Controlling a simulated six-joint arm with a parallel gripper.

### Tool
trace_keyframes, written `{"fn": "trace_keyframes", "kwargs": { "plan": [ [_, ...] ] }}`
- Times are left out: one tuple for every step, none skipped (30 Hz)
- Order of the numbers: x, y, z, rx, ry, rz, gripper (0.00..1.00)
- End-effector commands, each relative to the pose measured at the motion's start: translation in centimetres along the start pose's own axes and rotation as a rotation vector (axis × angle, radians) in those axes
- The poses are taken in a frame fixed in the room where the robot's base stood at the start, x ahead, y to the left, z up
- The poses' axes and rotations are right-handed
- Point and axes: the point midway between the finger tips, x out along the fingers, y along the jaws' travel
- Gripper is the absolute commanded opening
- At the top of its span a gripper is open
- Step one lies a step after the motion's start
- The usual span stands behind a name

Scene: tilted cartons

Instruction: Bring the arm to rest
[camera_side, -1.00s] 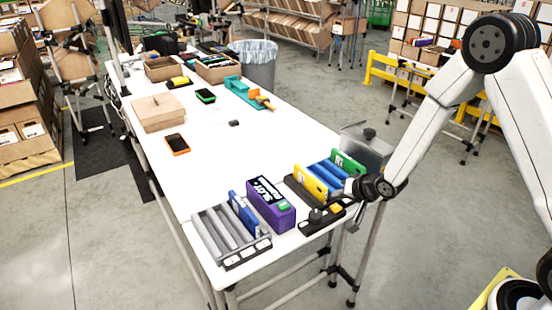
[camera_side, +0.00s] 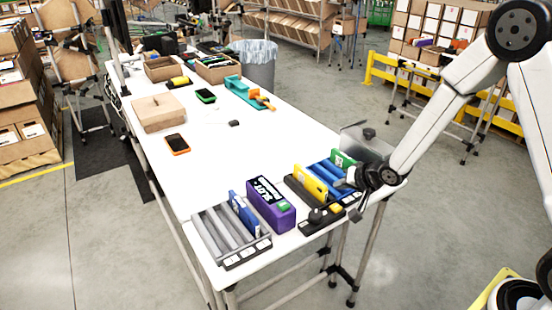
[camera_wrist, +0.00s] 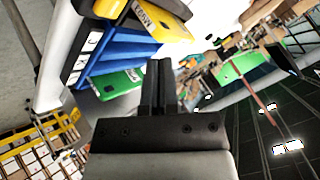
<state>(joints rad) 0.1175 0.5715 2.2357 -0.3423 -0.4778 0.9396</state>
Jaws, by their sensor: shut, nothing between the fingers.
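My gripper (camera_side: 353,192) is at the near right edge of the white table, beside the blue rack (camera_side: 333,172). In the wrist view its two dark fingers (camera_wrist: 158,88) lie together with nothing between them. My wrist hides part of the rack's right end in the side view.
A purple box (camera_side: 271,207) stands left of the blue rack. A grey rack (camera_side: 215,228) with a blue carton (camera_side: 243,214) is at the near left. A metal bin (camera_side: 368,143) stands behind my wrist. The middle of the table (camera_side: 235,150) is mostly clear.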

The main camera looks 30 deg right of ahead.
Motion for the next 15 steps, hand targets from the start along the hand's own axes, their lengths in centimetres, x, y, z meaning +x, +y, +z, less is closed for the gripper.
{"fn": "trace_keyframes", "kwargs": {
  "plan": [
    [0.0, 0.0, 0.0, 0.000, 0.000, 0.000, 0.00],
    [0.0, 0.0, 0.0, 0.000, 0.000, 0.000, 0.00],
    [0.0, 0.0, 0.0, 0.000, 0.000, 0.000, 0.00],
    [0.0, 0.0, 0.0, 0.000, 0.000, 0.000, 0.00],
    [0.0, 0.0, 0.0, 0.000, 0.000, 0.000, 0.00],
    [0.0, 0.0, 0.0, -0.001, 0.000, 0.001, 0.00],
    [-0.1, 0.0, 0.0, -0.003, -0.001, 0.002, 0.00],
    [-0.1, 0.0, 0.0, -0.006, -0.002, 0.004, 0.00],
    [-0.2, 0.0, 0.1, -0.012, -0.004, 0.009, 0.00],
    [-0.4, 0.0, 0.1, -0.018, -0.006, 0.014, 0.00],
    [-0.6, 0.0, 0.1, -0.027, -0.008, 0.020, 0.00],
    [-0.9, 0.0, 0.2, -0.042, -0.013, 0.030, 0.00],
    [-1.1, 0.1, 0.2, -0.055, -0.018, 0.039, 0.00],
    [-1.5, 0.0, 0.3, -0.071, -0.023, 0.049, 0.00],
    [-2.0, 0.1, 0.4, -0.094, -0.032, 0.065, 0.00]
  ]
}}
